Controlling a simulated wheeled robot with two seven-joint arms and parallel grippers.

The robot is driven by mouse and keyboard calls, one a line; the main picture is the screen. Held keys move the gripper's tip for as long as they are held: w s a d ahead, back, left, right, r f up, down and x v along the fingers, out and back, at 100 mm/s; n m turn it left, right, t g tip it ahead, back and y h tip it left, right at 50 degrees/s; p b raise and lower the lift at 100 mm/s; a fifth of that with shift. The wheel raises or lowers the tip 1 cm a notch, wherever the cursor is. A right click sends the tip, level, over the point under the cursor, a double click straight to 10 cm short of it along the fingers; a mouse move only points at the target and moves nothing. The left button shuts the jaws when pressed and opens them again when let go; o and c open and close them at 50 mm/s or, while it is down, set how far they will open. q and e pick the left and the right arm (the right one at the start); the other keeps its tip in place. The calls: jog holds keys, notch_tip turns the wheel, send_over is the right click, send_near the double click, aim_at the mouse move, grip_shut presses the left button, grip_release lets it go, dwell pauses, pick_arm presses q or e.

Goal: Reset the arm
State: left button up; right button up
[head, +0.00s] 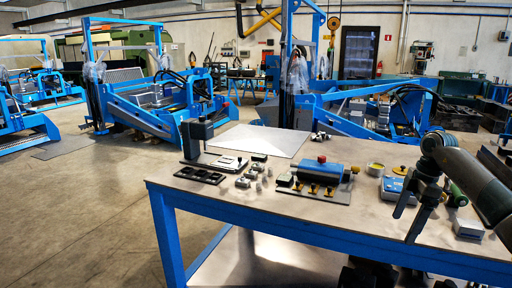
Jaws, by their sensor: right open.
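My right arm (470,175) comes in from the right edge. My right gripper (408,222) points down over the right part of the blue-framed table (340,227). Its dark fingers are apart, and I see nothing held between them. They appear above the tabletop; whether they touch anything on it is hard to tell. My left arm and left gripper are not in view.
The front strip is clear. Blue machines stand behind.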

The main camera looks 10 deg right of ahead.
jog(key=a+f+n+t+y, duration=0.1)
jog(key=a+f+t+y, duration=0.4)
jog(key=a+f, duration=1.05)
jog(key=a+f+t+y, duration=0.3)
jog(key=a+f+y, duration=0.5)
jog(key=a+f, duration=0.75)
jog(key=s+f+m+t+h, duration=0.2)
jog(key=s+f+m+h, duration=0.3)
jog(key=s+f, duration=0.5)
jog(key=s+f+m+t+h, duration=0.2)
jog(key=s+f+m+h, duration=0.35)
jog(key=f, duration=0.75)
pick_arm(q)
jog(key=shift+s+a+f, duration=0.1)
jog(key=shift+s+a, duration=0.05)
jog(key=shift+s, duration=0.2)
pick_arm(e)
jog(key=s+f+g+h, duration=0.1)
jog(key=s+f+g, duration=0.1)
jog(key=s+f, duration=0.3)
jog(key=s+f+m+g, duration=0.1)
jog(key=s+f, duration=0.4)
jog(key=s, duration=0.8)
jog(key=s+a+f+m+g+h, duration=0.1)
jog(key=s+f+g, duration=0.1)
jog(key=s+f, duration=0.3)
jog(key=s, duration=0.4)
jog(key=shift+s+f+g+h, duration=0.2)
jog(key=shift+s+g+h, duration=0.05)
jog(key=shift+g+h, duration=0.15)
